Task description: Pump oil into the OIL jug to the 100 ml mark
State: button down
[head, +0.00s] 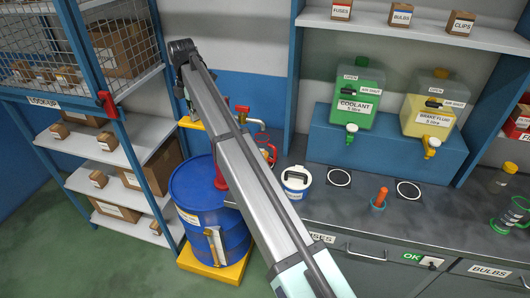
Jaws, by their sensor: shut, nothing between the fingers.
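A blue drum (206,210) stands on a yellow base left of the bench. A red fitting (220,178), perhaps part of a pump, rises at its top, partly hidden by my arm. A clear vessel (510,215) with green parts stands at the far right. No oil level or 100 ml mark is readable.
COOLANT (358,92) and BRAKE FLUID (429,105) tanks sit on a blue stand (387,148). An orange-handled item (380,197) stands between two ringed bench spots. A red-handled tap (244,114) is behind my arm. Shelves (110,150) line the left. The bench front is mostly clear.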

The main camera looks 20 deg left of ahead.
jog(key=shift+r+p, duration=1.15)
jog(key=shift+r, duration=2.05)
notch_tip(320, 180, up, 6)
jog(key=shift+p, duration=0.45)
